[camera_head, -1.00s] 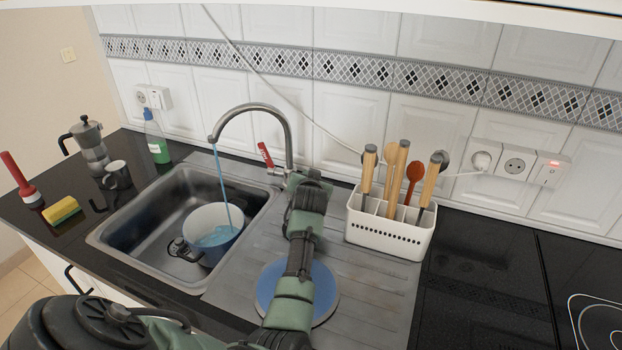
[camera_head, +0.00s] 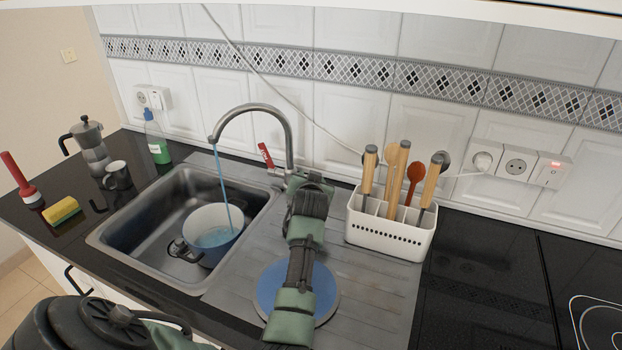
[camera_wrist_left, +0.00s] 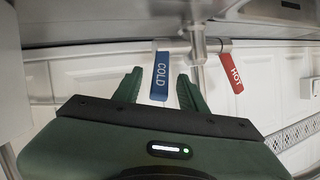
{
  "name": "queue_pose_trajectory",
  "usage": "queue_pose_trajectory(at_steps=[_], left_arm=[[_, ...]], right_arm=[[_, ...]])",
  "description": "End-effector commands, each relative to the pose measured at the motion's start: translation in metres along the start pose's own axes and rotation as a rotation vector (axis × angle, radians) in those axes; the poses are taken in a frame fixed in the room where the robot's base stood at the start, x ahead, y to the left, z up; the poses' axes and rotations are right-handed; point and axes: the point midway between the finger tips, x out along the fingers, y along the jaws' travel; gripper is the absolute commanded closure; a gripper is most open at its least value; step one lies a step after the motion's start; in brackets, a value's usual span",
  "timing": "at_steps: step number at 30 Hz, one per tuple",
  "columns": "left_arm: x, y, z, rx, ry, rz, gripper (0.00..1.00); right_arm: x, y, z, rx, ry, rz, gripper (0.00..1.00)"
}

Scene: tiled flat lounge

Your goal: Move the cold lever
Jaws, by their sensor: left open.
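The blue cold lever (camera_wrist_left: 161,76), marked COLD, hangs between the two fingers of my left gripper (camera_wrist_left: 157,85) in the left wrist view. The fingers are open, one on each side of the lever, with a gap visible on both sides. The red hot lever (camera_wrist_left: 231,72), marked HOT, is to the right, outside the fingers. In the head view my left gripper (camera_head: 310,186) is beside the tap's base, and the cold lever is hidden there. Blue water runs from the tap (camera_head: 250,108) into a pot (camera_head: 213,218) in the sink. My right gripper is not in view.
A white utensil holder (camera_head: 388,235) stands close to the right of my left gripper. A blue plate (camera_head: 327,290) lies on the drainboard under my arm. The sink (camera_head: 130,222) is on the left; a soap bottle (camera_head: 157,143) stands behind it.

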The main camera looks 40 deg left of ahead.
Motion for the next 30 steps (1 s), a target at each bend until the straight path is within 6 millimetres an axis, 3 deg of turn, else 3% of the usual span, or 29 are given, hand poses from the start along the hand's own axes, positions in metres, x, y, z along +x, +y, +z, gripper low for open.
queue_pose_trajectory(at_steps=[6,12,30], left_arm=[[-0.035,0.001,0.001,-0.002,0.0,0.001,0.58],[-0.052,0.001,0.001,-0.001,0.0,0.001,0.58],[-0.055,0.0,-0.002,-0.001,0.0,0.001,0.58]], right_arm=[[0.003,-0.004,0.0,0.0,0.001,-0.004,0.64],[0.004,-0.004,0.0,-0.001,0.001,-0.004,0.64],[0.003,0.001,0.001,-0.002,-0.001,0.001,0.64]])
